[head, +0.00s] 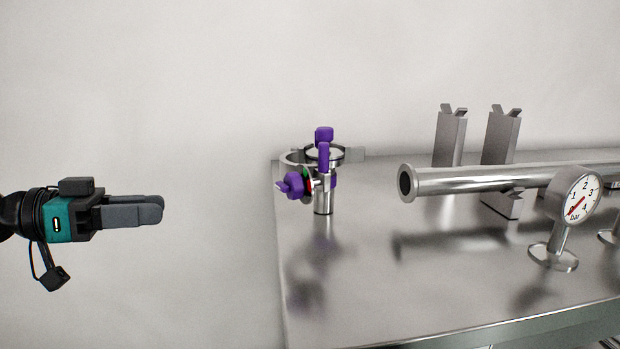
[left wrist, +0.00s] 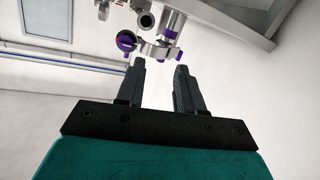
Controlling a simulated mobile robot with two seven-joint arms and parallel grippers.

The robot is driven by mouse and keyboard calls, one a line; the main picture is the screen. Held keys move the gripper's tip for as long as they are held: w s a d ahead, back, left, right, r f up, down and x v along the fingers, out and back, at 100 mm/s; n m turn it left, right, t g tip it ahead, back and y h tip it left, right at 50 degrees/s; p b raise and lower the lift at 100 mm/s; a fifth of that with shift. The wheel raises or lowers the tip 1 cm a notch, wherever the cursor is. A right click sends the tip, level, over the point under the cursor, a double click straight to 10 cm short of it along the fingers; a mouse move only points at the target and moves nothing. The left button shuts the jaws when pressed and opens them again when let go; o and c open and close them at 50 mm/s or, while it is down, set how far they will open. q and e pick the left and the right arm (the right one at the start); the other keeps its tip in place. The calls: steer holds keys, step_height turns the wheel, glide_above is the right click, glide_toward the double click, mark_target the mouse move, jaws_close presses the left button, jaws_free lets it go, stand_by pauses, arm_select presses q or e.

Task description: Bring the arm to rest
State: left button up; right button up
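My left gripper (head: 158,209) is at the left of the head view, in free air left of the steel table (head: 360,280). Its fingers point right, towards the table. In the left wrist view the gripper (left wrist: 160,67) has its two fingers apart, with nothing between them. My right gripper is in neither view. A steel fitting with purple knobs (head: 324,158) stands upright near the table's left edge, well apart from the gripper. In the left wrist view the fitting (left wrist: 165,50) shows beyond the fingertips.
A horizontal steel pipe (head: 470,180) runs across the table's right part, near two upright brackets (head: 450,138). A pressure gauge (head: 576,197) stands in front of it. A ring clamp (head: 289,160) is beside the fitting. The space around my left gripper is clear.

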arm_select(q)
steer(key=s+d+f+n+t+y, duration=0.1)
steer(key=s+d+f+n+y, duration=0.15)
steer(key=f, duration=0.75)
steer(key=s+d+f+n+t+y, duration=0.1)
steer(key=d+f+n+y, duration=0.15)
steer(key=f, duration=0.75)
steer(key=s+d+f+n+t+y, duration=0.1)
steer(key=d+f+n+y, duration=0.15)
steer(key=f, duration=0.75)
steer(key=s+d+f+n+t+y, duration=0.2)
steer(key=s+f+y, duration=0.4)
steer(key=s, duration=0.5)
steer(key=s+a+r+p, duration=0.1)
steer(key=a+r+p, duration=0.1)
steer(key=r+p, duration=0.4)
steer(key=s+a+r+p, duration=0.1)
steer(key=r+p, duration=0.5)
steer(key=p, duration=0.6)
steer(key=shift+s+a+r+p, duration=0.15)
steer(key=shift+s+a+p, duration=0.2)
steer(key=shift+s, duration=0.1)
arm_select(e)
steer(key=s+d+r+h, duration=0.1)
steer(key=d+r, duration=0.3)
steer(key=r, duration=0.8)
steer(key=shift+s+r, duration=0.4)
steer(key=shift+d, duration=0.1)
